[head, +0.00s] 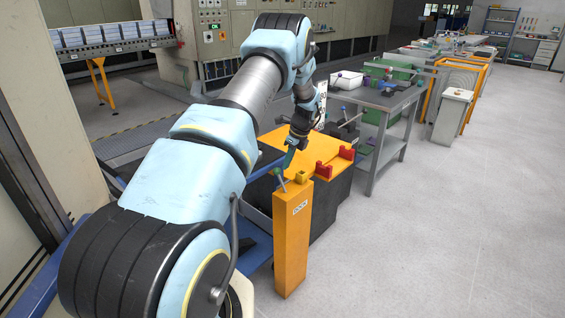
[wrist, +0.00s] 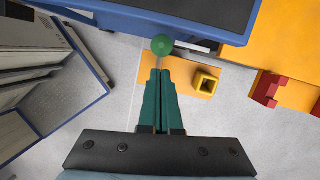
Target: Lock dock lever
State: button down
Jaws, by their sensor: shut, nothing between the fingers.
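The dock lever is a short metal rod with a green ball knob (wrist: 161,44). It stands at the top of an orange post (head: 292,240), and its knob also shows in the head view (head: 277,172). My gripper (wrist: 160,73) is shut and empty. In the wrist view its green fingertips point at the lever just below the knob and overlap the rod. I cannot tell whether they touch it. In the head view my gripper (head: 289,160) is just above the post top. A yellow square socket (wrist: 207,83) sits on the post top, right of the fingers. The rod's lower end is hidden.
A blue-edged frame (wrist: 190,30) lies just beyond the knob in the wrist view. A grey workbench (head: 385,97) stands farther back. The floor at the right is clear.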

jog(key=b+v, duration=0.2)
jog(key=v, duration=0.9)
jog(key=shift+b, duration=0.35)
jog(key=shift+r, duration=0.1)
jog(key=s+a+r+n+h, duration=0.2)
jog(key=s+a+r+n, duration=0.3)
jog(key=s+a+n, duration=0.9)
jog(key=s+n, duration=0.3)
jog(key=s, duration=0.5)
jog(key=s+a+n+h, duration=0.1)
jog(key=s+a+n, duration=0.3)
jog(key=s+n, duration=0.3)
jog(key=s, duration=0.4)
jog(key=shift+r+n, duration=0.3)
